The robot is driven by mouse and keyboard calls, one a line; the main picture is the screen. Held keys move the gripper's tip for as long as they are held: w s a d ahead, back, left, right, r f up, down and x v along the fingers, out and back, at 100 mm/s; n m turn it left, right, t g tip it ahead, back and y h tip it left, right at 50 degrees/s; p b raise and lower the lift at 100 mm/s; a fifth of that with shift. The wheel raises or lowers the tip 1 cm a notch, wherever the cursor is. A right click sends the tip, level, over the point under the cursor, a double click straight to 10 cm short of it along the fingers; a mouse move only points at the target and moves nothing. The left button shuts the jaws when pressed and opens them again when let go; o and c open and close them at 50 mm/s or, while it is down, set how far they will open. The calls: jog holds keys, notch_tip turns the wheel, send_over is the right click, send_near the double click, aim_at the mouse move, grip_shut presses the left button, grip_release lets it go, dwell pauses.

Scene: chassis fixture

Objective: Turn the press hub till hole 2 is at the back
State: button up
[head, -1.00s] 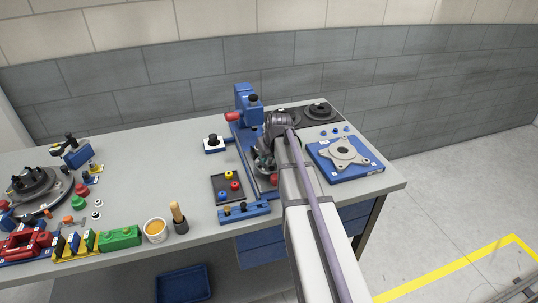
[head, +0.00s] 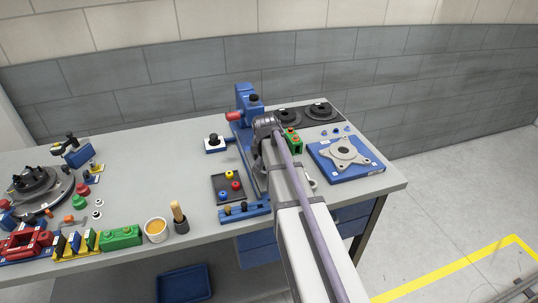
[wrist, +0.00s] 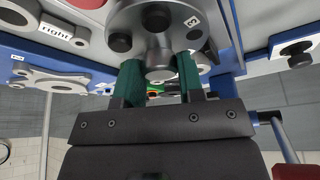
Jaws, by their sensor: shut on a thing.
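The press hub (wrist: 138,14) is a grey round plate at the top of the wrist view, with dark round spots and a tag reading 3 at its right. Tag 2 is not in view. My gripper (wrist: 160,68) has its two green fingers shut on a grey round knob (wrist: 159,57) at the hub's near edge. In the head view, the blue press (head: 245,103) with a red handle stands at the back of the bench. My arm hides the hub and my fingertips there.
A green block (head: 293,141) stands just right of my wrist. A blue plate with a grey flange (head: 345,152) lies further right. A dark tray with coloured pieces (head: 227,187) and a blue rack (head: 245,211) lie left of my arm.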

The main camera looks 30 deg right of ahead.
dwell(0.3)
jog(key=o, duration=0.9)
jog(key=shift+r, duration=0.1)
jog(key=p+v, duration=1)
jog(key=shift+r, duration=0.25)
jog(key=shift+s, duration=0.1)
